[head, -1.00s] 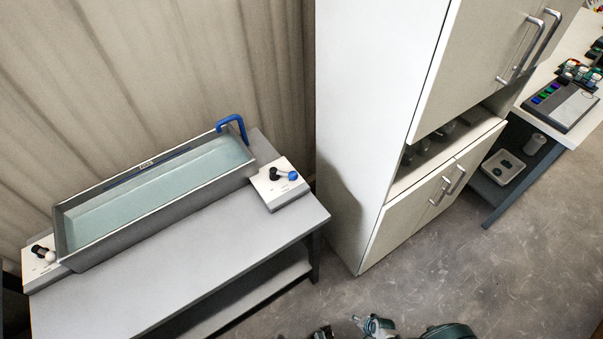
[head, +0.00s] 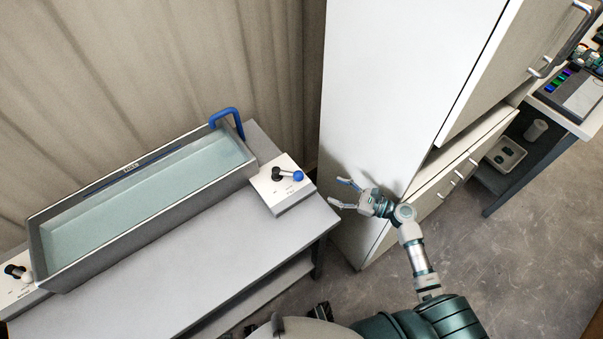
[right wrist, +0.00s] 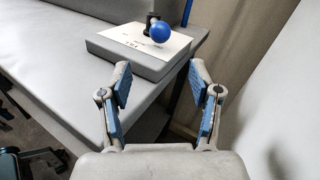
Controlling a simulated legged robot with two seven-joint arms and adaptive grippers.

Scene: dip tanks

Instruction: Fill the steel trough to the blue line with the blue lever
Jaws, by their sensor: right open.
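The steel trough (head: 150,229) stands on a grey bench and holds pale blue-green water (head: 150,200). A dark blue line (head: 172,153) shows along its back inner wall, just above the water. A blue spout (head: 229,113) bends over its right end. The blue lever (head: 298,176) is on a white box right of the trough, its arm pointing right. Its blue ball (right wrist: 160,31) also shows in the right wrist view, beyond my fingers. My right gripper (head: 337,192) is open and empty, to the right of and apart from the lever. My left gripper is not in view.
A second box with a white-knobbed lever (head: 25,277) sits at the trough's left end. The bench front (head: 215,265) is clear. A curtain (head: 150,60) hangs behind.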

